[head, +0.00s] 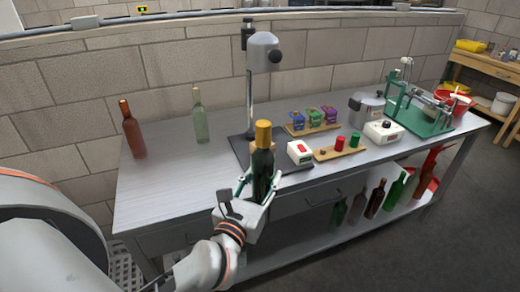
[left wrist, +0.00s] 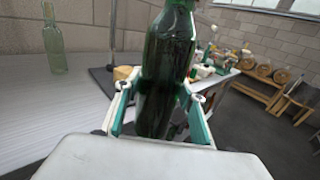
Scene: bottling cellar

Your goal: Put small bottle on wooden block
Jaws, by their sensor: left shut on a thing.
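My left gripper (head: 257,190) is shut on a dark green bottle with a gold top (head: 263,162). The bottle is upright in front of the table's near edge; it also shows between the fingers in the left wrist view (left wrist: 165,70). A small piece of light wood (head: 254,147), probably the wooden block, is partly hidden behind the bottle on the dark base of a stand. It also shows left of the bottle in the left wrist view (left wrist: 124,73). I cannot tell whether bottle and wood touch. My right gripper is not in view.
The stand (head: 263,52) has a post and grey head above its dark base (head: 240,150). A brown bottle (head: 132,130) and a clear green bottle (head: 200,116) stand at the left. Boards with small items, a white box (head: 300,152) and machines fill the right.

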